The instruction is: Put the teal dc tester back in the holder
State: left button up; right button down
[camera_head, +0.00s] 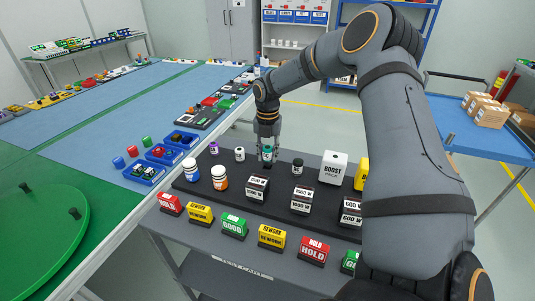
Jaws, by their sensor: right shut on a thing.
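The teal dc tester (267,151) is upright between the fingers of my right gripper (267,143), which is shut on it. It is over the back row of the dark holder (327,209) on the test cart. I cannot tell whether its base touches the holder. A white-labelled piece (239,154) stands to its left and a dark one with a white band (297,168) to its right. A purple-topped piece (214,148) is farther left. My left gripper is not in view.
Blocks marked 1500 W (257,188) and 1000 W (302,200) and a white Boost Pack (333,168) stand on the holder. Signs such as GOOD (234,226) line the cart's front. Blue trays (143,172) and a green turntable (35,245) lie left.

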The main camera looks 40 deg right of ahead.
jog(key=shift+f+b, duration=1.25)
jog(key=shift+f, duration=0.15)
jog(key=c, duration=0.9)
grip_release()
jog(key=shift+r, duration=0.1)
jog(key=shift+r, duration=0.4)
notch_tip(320, 180, up, 11)
jog(key=shift+r, duration=0.1)
